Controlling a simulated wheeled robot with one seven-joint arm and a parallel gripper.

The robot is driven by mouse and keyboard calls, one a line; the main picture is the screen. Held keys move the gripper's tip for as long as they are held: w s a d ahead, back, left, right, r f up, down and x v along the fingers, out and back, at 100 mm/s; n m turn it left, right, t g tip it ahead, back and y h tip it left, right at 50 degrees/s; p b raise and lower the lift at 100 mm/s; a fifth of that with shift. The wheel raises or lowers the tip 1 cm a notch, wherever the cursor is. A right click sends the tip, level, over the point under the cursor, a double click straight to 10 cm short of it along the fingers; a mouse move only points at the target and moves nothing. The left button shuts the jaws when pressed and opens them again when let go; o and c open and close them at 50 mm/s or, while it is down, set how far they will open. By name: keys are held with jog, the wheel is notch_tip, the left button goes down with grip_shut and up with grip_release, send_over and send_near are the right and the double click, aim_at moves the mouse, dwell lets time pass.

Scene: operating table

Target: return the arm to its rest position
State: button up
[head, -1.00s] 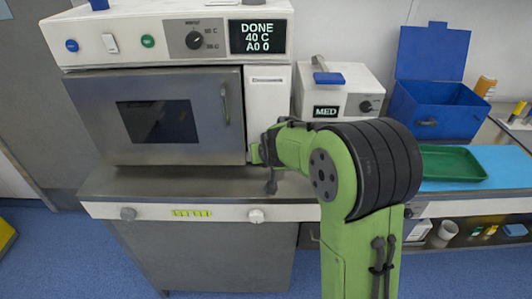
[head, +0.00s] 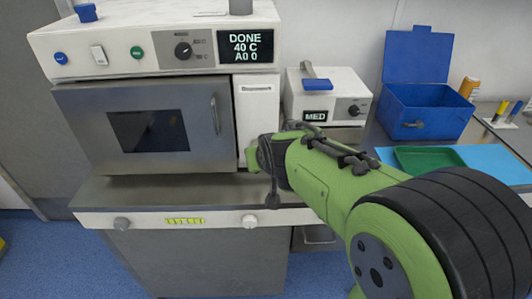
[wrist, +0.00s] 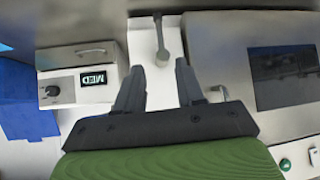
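My green arm (head: 335,185) reaches from the lower right of the head view toward the front of the white and steel oven (head: 150,125). Its dark wrist (head: 272,165) is just right of the oven door, by the white side panel (head: 258,110). My gripper (wrist: 160,68) shows in the wrist view with its two dark fingers well apart and nothing between them. The fingers cannot be made out in the head view. In the wrist view the oven door (wrist: 235,60) is to the right and the small MED box (wrist: 80,82) to the left.
The oven's display reads DONE 40 C, and its door appears shut. A blue open-lidded box (head: 425,110), a green tray (head: 405,158) and an orange bottle (head: 468,87) stand at the right. A grey lever-like part (wrist: 161,40) is beyond the fingers.

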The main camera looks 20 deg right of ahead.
jog(key=v, duration=0.3)
jog(key=shift+s+r, duration=0.2)
jog(key=shift+r, duration=0.05)
jog(key=s+a+n+g+y+p, duration=0.1)
jog(key=s+a+g+p, duration=0.1)
jog(key=s, duration=2)
jog(key=shift+s+a+r+g+p, duration=0.25)
jog(key=shift+r+g+p, duration=0.1)
jog(key=shift+g+p, duration=0.5)
